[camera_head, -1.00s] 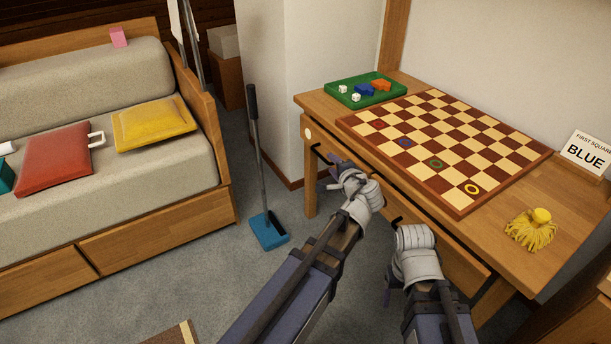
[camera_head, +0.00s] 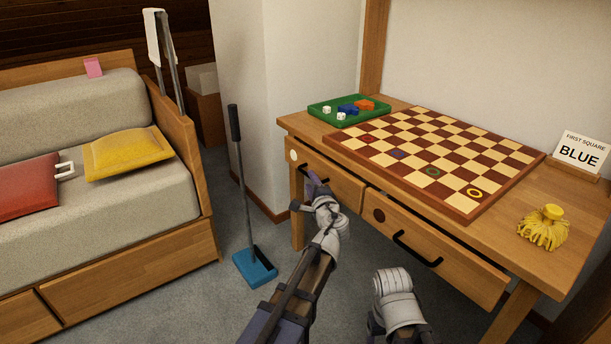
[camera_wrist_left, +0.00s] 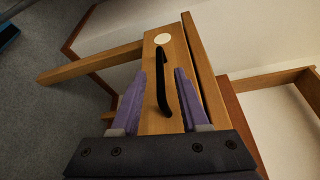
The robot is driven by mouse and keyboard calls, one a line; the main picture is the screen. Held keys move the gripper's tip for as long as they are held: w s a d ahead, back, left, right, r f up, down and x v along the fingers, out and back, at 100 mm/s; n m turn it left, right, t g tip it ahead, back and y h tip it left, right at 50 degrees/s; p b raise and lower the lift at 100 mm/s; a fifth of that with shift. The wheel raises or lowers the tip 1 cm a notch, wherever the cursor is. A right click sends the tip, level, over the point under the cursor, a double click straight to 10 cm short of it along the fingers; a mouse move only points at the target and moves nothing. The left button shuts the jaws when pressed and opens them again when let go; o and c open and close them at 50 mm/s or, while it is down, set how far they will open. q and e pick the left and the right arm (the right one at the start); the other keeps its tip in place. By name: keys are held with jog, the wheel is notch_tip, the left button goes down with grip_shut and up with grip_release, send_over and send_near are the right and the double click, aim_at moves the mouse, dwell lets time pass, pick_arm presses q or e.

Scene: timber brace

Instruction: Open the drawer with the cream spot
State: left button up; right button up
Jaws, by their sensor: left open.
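The drawer with the cream spot (camera_head: 293,156) is the left one under the desk's front edge. Its cream spot also shows in the left wrist view (camera_wrist_left: 162,39), at the far end of the drawer front (camera_wrist_left: 176,55). Its dark bar handle (camera_wrist_left: 160,85) lies lengthwise between the two purple fingers of my open left gripper (camera_wrist_left: 160,76), with a gap on each side. In the head view the left gripper (camera_head: 316,184) is in front of this drawer and partly covers the handle. My right gripper (camera_head: 385,310) is low in front of the desk; its fingers are hidden.
A second drawer with a dark brown spot (camera_head: 379,215) and a black handle (camera_head: 416,248) is to the right. The desk bears a checkerboard (camera_head: 430,160), a green tray (camera_head: 335,119), a sign (camera_head: 581,152) and a yellow tassel (camera_head: 545,228). A blue dustpan (camera_head: 255,265) stands on the floor.

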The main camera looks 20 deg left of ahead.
aim_at(306, 174)
pick_arm(q)
jog(key=x, duration=0.6)
jog(key=shift+w, duration=0.1)
grip_shut()
dwell(1.2)
